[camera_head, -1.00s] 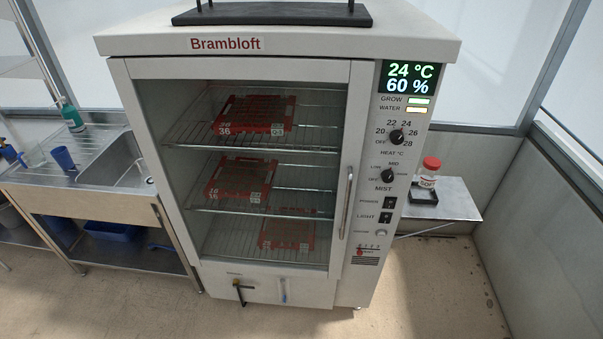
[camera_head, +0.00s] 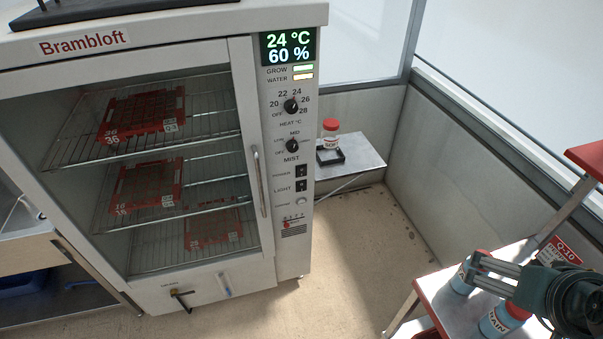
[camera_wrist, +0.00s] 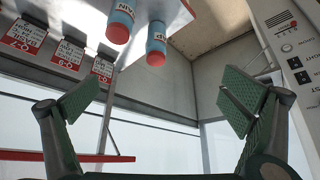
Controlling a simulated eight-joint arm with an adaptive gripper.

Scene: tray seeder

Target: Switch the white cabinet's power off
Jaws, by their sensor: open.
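The white cabinet (camera_head: 140,55), labelled Brambloft, stands at the left in the head view, with a control panel on its right side. The black power rocker switch (camera_head: 301,171) sits above the light switch (camera_head: 301,185). The power switch also shows at the right edge of the wrist view (camera_wrist: 303,77); its position is too small to tell. The display (camera_head: 288,47) is lit, reading 24 °C and 60 %. My gripper (camera_head: 478,268) is at the lower right, well apart from the panel. In the wrist view its green-padded fingers (camera_wrist: 160,100) are spread and empty.
The heat knob (camera_head: 291,106) and mist knob (camera_head: 292,146) are above the switches. The door handle (camera_head: 259,180) stands out left of them. A red-edged shelf (camera_head: 440,285) with blue bottles (camera_head: 497,322) is beside my gripper. Open floor lies between shelf and cabinet.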

